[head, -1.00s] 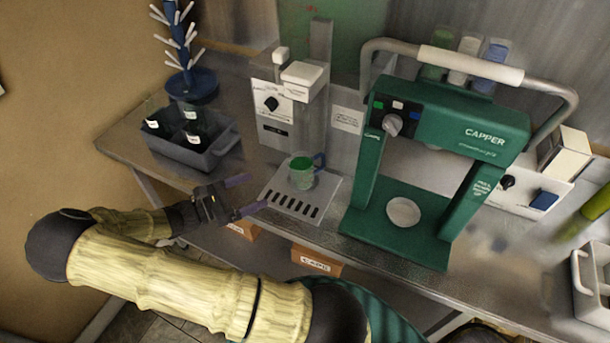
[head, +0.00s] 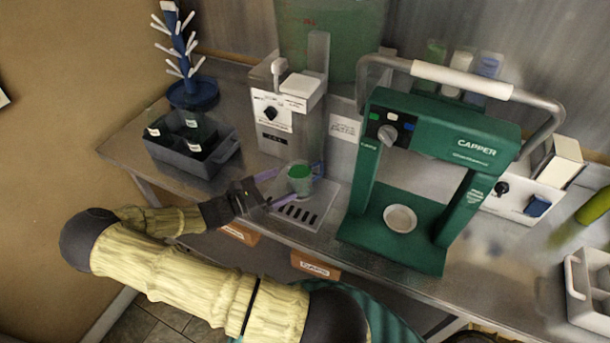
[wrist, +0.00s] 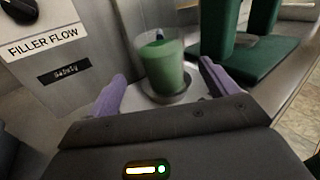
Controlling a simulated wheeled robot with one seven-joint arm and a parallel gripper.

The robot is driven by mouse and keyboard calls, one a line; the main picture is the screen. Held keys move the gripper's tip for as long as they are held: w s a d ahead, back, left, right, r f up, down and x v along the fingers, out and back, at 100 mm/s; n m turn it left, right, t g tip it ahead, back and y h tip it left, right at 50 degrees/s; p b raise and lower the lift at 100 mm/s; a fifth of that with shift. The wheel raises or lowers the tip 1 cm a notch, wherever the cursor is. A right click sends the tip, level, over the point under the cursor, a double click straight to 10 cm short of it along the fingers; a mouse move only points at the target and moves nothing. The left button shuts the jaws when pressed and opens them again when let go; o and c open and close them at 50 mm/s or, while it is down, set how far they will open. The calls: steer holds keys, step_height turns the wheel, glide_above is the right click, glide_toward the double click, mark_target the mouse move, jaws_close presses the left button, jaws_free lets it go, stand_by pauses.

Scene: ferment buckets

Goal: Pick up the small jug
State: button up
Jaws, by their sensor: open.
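The small jug (head: 299,179) is clear, with green contents and a blue handle at its right side. It stands upright on the slotted drip tray (head: 312,214) below the filler. In the wrist view the jug (wrist: 164,68) is straight ahead, just beyond and between the purple fingertips. My gripper (head: 272,187) is open, its two purple fingers pointing at the jug from the left. In the wrist view my gripper (wrist: 160,88) has a finger on each side of the jug's line. Whether either finger touches the jug, I cannot tell.
The filler (head: 287,105) stands behind the jug. The green capper (head: 437,140) stands close on the right. A grey crate (head: 193,160) with dark bottles and a blue bottle tree (head: 193,92) are at the left. Orange label bins (head: 315,266) hang below the bench edge.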

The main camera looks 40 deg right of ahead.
mark_target(291, 181)
steer(key=shift+s+d+p, duration=0.15)
steer(key=shift+s+d, duration=0.05)
steer(key=shift+d, duration=0.65)
steer(key=shift+s+d+p, duration=0.15)
steer(key=shift+d, duration=0.7)
steer(key=shift+s+d+r, duration=0.1)
steer(key=shift+s+d, duration=0.05)
steer(key=shift+d, duration=0.15)
steer(key=d+p, duration=0.1)
steer(key=d, duration=0.1)
steer(key=s+d+p, duration=0.1)
steer(key=d, duration=0.1)
steer(key=shift+d, duration=0.25)
steer(key=shift+c, duration=0.5)
steer(key=shift+a, duration=0.1)
steer(key=c, duration=1.1)
steer(key=shift+c, duration=0.7)
